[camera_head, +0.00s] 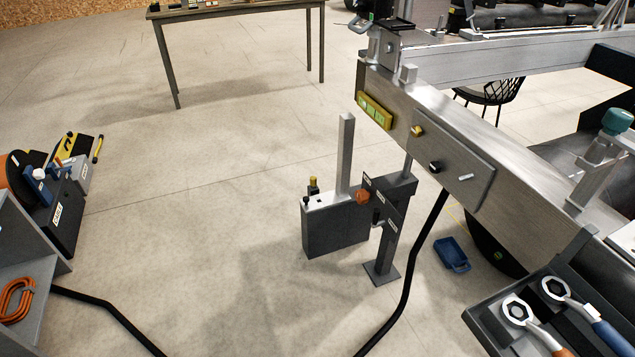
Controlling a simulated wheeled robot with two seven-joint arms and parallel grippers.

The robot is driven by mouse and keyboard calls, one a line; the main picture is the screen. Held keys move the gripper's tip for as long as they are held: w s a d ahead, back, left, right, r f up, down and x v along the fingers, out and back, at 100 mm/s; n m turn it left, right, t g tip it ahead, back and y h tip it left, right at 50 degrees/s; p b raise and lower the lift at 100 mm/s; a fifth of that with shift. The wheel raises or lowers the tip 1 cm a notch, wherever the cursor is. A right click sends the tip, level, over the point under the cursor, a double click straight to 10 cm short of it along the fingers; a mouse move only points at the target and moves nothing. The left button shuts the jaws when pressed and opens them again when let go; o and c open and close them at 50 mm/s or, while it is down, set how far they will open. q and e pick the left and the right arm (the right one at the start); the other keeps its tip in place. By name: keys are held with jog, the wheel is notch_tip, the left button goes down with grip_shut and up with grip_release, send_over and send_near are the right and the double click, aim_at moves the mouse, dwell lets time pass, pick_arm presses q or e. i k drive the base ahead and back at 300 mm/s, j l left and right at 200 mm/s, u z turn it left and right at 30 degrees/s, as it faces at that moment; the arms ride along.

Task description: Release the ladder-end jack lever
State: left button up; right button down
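A dark grey box unit (335,230) stands on the floor in the middle, with a tall pale post (345,155) rising from its top. Beside it is a dark grey jack-like stand (386,245) with a flat foot plate and small white labels. An orange knob (362,197) sits between the box and the stand. A slanted dark labelled bar (380,205) crosses the stand; I cannot tell whether it is the jack lever. Which of these is the ladder-end jack is not clear. Neither of my grippers shows in the head view.
A long metal beam frame (465,150) with a yellow-green panel (374,111) fills the right. A blue tray (452,254) lies on the floor beneath. A black tool tray (490,322) holds ring-headed tools. Black cables (420,250) cross the floor.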

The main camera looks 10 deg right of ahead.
aim_at(376, 224)
jog(key=i+j, duration=0.3)
jog(key=i, duration=0.15)
jog(key=i+j+u, duration=0.1)
jog(key=i+j, duration=0.2)
jog(key=i, duration=0.15)
